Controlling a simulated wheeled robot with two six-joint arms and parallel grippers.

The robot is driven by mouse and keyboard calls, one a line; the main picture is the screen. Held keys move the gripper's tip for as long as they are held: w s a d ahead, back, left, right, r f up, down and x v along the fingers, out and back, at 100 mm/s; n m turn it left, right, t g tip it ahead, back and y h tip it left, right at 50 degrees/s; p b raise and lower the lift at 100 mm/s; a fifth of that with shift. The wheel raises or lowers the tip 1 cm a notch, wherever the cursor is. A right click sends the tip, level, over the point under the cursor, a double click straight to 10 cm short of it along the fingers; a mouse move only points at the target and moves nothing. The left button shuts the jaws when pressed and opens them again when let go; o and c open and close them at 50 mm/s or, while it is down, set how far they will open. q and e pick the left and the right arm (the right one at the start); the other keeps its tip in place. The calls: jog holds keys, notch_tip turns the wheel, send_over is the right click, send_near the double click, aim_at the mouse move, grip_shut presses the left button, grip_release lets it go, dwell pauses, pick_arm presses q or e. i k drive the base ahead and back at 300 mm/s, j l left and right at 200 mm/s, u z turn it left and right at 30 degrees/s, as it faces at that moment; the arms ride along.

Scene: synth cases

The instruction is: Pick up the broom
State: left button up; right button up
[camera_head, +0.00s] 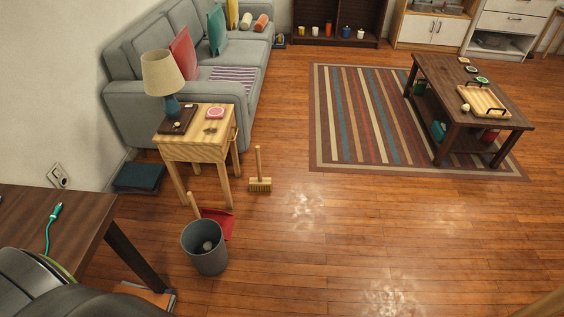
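The small broom (260,184) stands on the wooden floor just right of the small wooden side table. Its light wooden handle points up and its yellowish bristle head rests on the floor. A red dustpan (216,222) with a wooden handle is nearby, partly hidden behind the grey bin. Neither of my grippers shows in the head view, and nothing is seen touching the broom.
The side table (207,147) carries a lamp (162,73). A grey bin (205,247) stands in front. A dark desk (50,218) fills the lower left. A grey sofa (140,98) is behind.

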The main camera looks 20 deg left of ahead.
aim_at(263, 182)
jog(key=i, duration=0.9)
jog(key=i+l, duration=0.15)
jog(key=i, duration=0.7)
jog(key=j+u, duration=0.05)
